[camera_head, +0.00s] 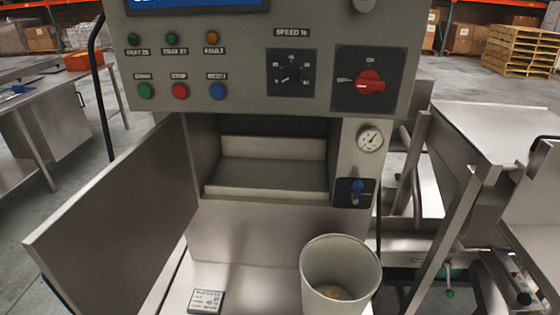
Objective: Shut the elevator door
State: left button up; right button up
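The elevator door (122,210) is a flat brushed-steel panel on the left. It stands swung wide open, out toward me from the left side of the machine's opening. The opening (268,172) behind it is a steel-lined recess below the control panel, and its inside looks empty. The door's hinge line is near the left edge of the opening. Neither of my grippers shows in this view.
A pale bucket (311,268) with something small and yellow inside stands in front, right of centre. A label card (207,301) lies left of it. Above is the control panel (235,60) with buttons and a red rotary switch (370,82). Steel tables stand both sides.

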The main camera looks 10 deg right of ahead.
aim_at(105, 250)
jog(key=j+z, duration=0.2)
jog(key=j, duration=0.35)
jog(key=j+z, duration=0.2)
jog(key=j, duration=0.35)
jog(key=j+z, duration=0.15)
jog(key=j, duration=0.4)
jog(key=k+j+z, duration=0.2)
jog(key=j, duration=0.35)
jog(key=j+z, duration=0.2)
jog(key=j, duration=0.35)
